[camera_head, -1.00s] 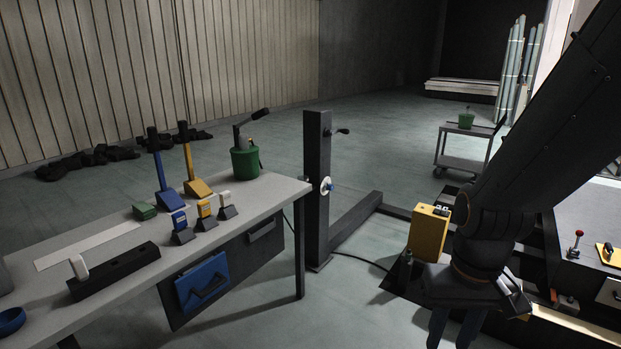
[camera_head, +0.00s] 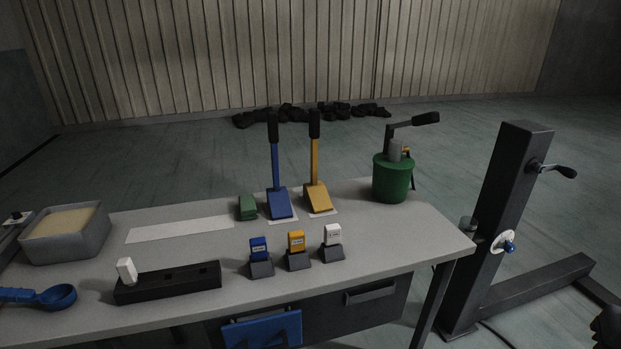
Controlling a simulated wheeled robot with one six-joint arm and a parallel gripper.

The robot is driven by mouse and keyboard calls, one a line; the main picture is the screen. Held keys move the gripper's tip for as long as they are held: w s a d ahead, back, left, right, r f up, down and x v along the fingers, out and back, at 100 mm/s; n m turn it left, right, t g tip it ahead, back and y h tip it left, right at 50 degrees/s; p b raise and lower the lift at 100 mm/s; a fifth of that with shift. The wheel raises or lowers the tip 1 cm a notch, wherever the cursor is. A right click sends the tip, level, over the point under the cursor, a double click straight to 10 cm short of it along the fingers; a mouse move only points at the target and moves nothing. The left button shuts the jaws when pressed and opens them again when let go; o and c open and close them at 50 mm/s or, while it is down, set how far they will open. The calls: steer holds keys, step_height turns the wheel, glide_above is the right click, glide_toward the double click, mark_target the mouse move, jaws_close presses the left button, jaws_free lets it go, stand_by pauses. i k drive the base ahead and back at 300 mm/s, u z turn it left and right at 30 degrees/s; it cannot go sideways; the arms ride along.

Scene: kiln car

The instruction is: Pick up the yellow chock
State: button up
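The yellow chock (camera_head: 319,197) is a wedge with a long upright handle, yellow below and with a black grip on top. It stands on a pale patch near the back edge of the grey table (camera_head: 190,257). A blue chock (camera_head: 280,203) of the same shape stands close on its left. Nothing hides the yellow chock. My gripper is not in view; only a small dark shape shows at the lower right edge, and I cannot tell what it is.
A green bucket (camera_head: 391,178) with a crank stands right of the chocks, a green block (camera_head: 247,207) to the left. Blue, yellow and white tags (camera_head: 332,235) on stands sit in front. A dark post (camera_head: 497,220) rises beyond the table's right end.

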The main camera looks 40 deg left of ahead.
mark_target(316, 193)
steer(key=u, duration=0.5)
steer(key=i, duration=0.9)
steer(key=u, duration=1.45)
steer(key=i, duration=0.85)
steer(key=u, duration=0.65)
